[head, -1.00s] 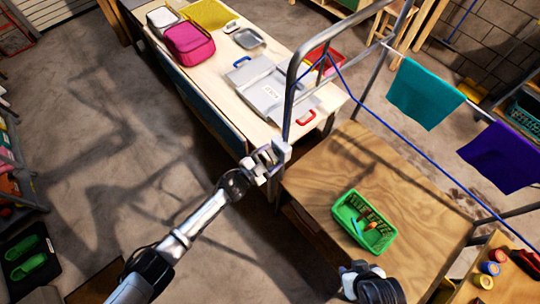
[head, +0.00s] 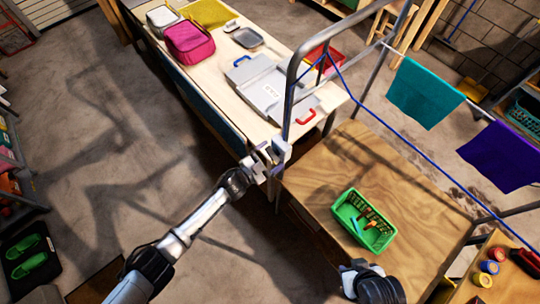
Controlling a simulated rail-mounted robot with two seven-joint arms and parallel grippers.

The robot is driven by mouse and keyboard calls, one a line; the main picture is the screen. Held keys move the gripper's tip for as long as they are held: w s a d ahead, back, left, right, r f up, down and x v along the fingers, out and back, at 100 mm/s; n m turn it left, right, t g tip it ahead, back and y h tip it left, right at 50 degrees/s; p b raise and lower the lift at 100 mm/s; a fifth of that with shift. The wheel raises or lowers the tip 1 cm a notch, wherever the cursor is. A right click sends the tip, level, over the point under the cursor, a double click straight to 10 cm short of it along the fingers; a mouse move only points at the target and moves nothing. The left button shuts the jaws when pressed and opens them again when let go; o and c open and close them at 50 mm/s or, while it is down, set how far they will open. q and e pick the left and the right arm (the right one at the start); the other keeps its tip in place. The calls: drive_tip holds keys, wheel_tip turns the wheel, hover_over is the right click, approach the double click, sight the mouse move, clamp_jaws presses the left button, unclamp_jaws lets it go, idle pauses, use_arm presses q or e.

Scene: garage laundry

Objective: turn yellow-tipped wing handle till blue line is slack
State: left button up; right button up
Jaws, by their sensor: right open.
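The blue line (head: 400,138) runs from the top of the grey metal frame (head: 293,80) down to the right and looks straight; a blue strand also runs down beside the frame's left post. My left gripper (head: 274,158) is at the lower part of that post, against a small pale fitting (head: 282,149). The yellow-tipped wing handle cannot be made out there, and whether the fingers are closed on anything is unclear. My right gripper (head: 358,272) is open, low in the view, below the green basket (head: 348,224) and away from the post.
A wooden board (head: 320,175) carries the green basket with small tools. A teal cloth (head: 425,92) and a purple cloth (head: 500,155) hang at the right. A workbench (head: 215,85) with a grey case (head: 262,88) stands behind the post. Open floor lies left.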

use_arm(q)
drive_tip(key=shift+o, duration=0.5)
drive_tip(key=b+v, duration=0.1)
drive_tip(key=v, duration=1.2)
drive_tip(key=shift+s+a, duration=0.25)
drive_tip(key=shift+a, duration=0.05)
drive_tip(key=shift+f, duration=0.1)
